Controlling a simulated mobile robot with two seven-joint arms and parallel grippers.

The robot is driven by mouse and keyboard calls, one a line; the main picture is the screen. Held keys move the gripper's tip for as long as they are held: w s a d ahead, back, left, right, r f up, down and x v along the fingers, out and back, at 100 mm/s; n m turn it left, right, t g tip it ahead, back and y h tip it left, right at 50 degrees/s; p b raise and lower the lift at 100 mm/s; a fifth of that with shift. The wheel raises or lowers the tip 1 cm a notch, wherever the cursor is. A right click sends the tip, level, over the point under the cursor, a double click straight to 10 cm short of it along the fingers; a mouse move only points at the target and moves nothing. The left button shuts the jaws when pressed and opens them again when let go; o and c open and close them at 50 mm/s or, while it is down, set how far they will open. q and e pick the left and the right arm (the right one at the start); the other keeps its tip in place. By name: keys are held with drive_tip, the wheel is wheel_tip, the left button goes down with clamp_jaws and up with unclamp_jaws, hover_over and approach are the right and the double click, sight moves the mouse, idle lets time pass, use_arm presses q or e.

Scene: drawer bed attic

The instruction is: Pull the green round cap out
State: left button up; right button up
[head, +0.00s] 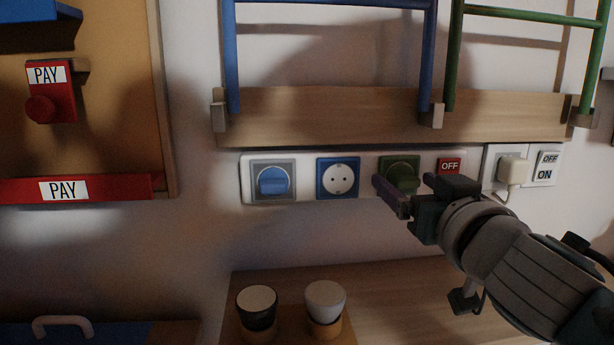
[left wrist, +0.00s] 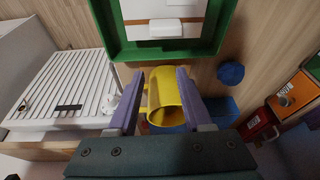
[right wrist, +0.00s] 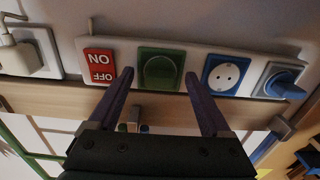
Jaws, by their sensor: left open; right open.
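The green round cap (head: 402,168) sits in a green square socket on the white wall strip (head: 300,198). In the right wrist view the cap (right wrist: 160,72) is seen face on. My right gripper (head: 409,187) is open in front of it. In the right wrist view the fingers of my right gripper (right wrist: 158,80) point at the strip, one at each side of the green socket, with nothing between them. Whether a finger touches the strip I cannot tell. My left gripper (left wrist: 157,75) is open, away from the strip, and shows only in the left wrist view.
On the strip are a blue cap (head: 272,180), an empty blue socket (head: 338,178) and a red switch (head: 449,167). A white plug (head: 513,170) is to the right. A wooden rail (head: 330,115) runs above. A yellow mug (left wrist: 166,100) shows beyond my left fingers.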

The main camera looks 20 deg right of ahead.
clamp_jaws()
idle(0.7)
drive_tip(key=shift+s, duration=0.15)
idle(0.4)
drive_tip(key=shift+v, duration=2.9)
